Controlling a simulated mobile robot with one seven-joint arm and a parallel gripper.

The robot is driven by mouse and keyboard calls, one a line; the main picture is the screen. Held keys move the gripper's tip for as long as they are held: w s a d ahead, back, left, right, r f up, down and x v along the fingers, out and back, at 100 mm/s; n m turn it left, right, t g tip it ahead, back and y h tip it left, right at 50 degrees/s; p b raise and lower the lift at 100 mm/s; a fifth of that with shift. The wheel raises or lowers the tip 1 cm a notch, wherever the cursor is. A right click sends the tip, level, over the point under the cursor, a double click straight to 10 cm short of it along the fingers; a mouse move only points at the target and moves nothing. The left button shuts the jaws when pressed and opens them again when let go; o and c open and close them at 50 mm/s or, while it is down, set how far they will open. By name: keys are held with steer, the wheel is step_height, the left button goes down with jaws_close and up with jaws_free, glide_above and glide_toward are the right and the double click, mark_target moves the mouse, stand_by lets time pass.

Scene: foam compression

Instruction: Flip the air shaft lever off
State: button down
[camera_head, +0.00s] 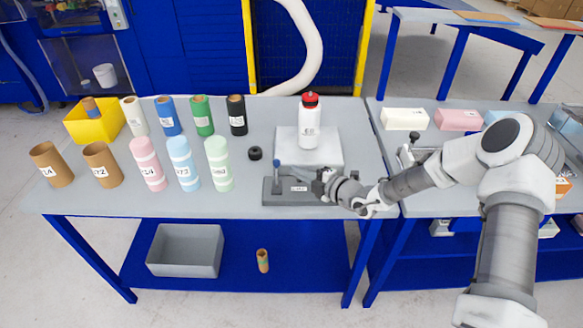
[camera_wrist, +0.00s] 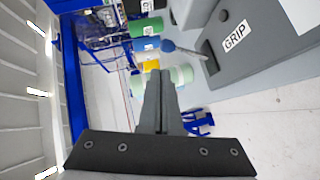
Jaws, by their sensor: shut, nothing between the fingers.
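The lever has a blue ball knob (camera_head: 277,162) on a thin metal rod and rises from a dark grey base (camera_head: 270,196) at the front of the table. In the wrist view the knob (camera_wrist: 168,46) shows just beyond my fingertips, with its rod running right to a slot in the grey base (camera_wrist: 205,40). A white label (camera_wrist: 236,36) beside the slot reads "GRIP". My gripper (camera_head: 316,184) is shut and empty, just right of the lever in the head view. In the wrist view its fingers (camera_wrist: 158,74) are together. They look apart from the knob, though the depth gap is unclear.
A white bottle with a red cap (camera_head: 309,120) stands on a light grey block (camera_head: 290,151) behind the lever. A black knob (camera_head: 255,153) lies left of it. Several foam rolls (camera_head: 184,163) and cardboard cores (camera_head: 103,164) stand at left. A yellow bin (camera_head: 90,128) is at the back left.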

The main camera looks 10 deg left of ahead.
steer(key=r+v, duration=0.1)
steer(key=v, duration=0.7)
steer(key=shift+w+d+r, duration=0.2)
steer(key=shift+d+r, duration=0.05)
steer(key=shift+d, duration=0.05)
steer(key=s+d+r+n+g+h, duration=0.1)
steer(key=s+r+n+g+h, duration=0.15)
steer(key=s+r+n, duration=0.7)
steer(key=s+d+r+n+g+h, duration=0.2)
steer(key=s+n+g, duration=0.25)
steer(key=n, duration=1.05)
steer(key=s+d+r+n+t+h, duration=0.2)
steer(key=s+d+r+n+h, duration=0.2)
steer(key=s+d+n, duration=0.3)
steer(key=s+d+r+n+t+h, duration=0.3)
steer(key=s+d+r+n+h, duration=0.2)
steer(key=d+n, duration=0.5)
steer(key=s+r+n, duration=0.1)
steer(key=s+n, duration=0.1)
steer(key=n, duration=0.1)
steer(key=shift+s+d+b, duration=0.2)
steer(key=shift+d+b, duration=0.05)
steer(key=shift+b, duration=0.1)
steer(key=shift+r, duration=0.1)
